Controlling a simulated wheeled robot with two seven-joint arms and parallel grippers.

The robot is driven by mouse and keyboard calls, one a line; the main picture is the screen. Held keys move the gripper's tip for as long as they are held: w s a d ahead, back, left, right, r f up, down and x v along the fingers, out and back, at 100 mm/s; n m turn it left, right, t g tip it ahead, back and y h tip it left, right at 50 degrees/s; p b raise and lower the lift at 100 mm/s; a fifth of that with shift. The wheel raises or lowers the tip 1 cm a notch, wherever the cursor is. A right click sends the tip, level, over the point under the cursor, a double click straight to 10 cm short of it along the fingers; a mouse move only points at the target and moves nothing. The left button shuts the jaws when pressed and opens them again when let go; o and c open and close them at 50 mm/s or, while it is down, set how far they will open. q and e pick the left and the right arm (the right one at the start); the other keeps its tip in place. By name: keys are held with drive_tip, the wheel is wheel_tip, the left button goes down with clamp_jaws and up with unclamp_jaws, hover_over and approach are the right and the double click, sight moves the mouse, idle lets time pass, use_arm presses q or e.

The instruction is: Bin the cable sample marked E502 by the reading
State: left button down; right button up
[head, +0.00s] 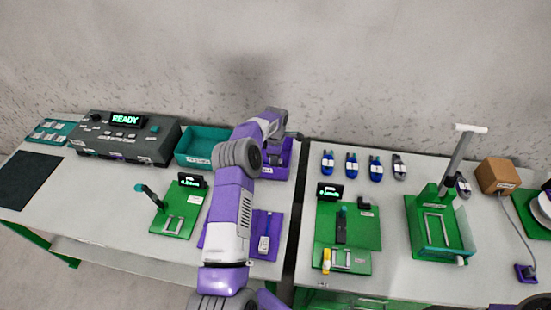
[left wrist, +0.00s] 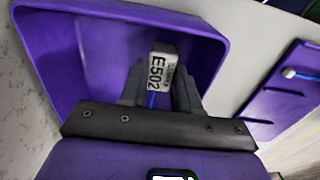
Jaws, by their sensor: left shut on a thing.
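My left gripper (left wrist: 158,90) is shut on the cable sample marked E502 (left wrist: 160,72), a white label block with a bit of blue cable showing between the fingers. In the left wrist view the sample is over the inside of a purple bin (left wrist: 40,60). I cannot tell how high above the floor it is. In the head view my left arm reaches across the left table to this purple bin (head: 286,165), and the fingers and sample are mostly hidden. A teal bin (head: 190,160) stands just left of it. My right gripper is not in view.
A grey console (head: 125,140) reads READY. A green fixture (head: 177,218) has a small display, too small to read surely. A purple tray (head: 262,240) lies in front. On the right table are several blue samples (head: 352,164) and a green press (head: 440,225). A gap separates the tables.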

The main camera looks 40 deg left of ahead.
use_arm(q)
drive_tip(key=shift+f+b, duration=1.05)
drive_tip(key=shift+f, duration=0.45)
idle(0.6)
drive_tip(key=c, duration=0.7)
unclamp_jaws()
drive_tip(key=shift+c, duration=0.2)
drive_tip(key=shift+r, duration=0.15)
wheel_tip(320, 180, up, 12)
drive_tip(key=p, duration=0.7)
idle(0.4)
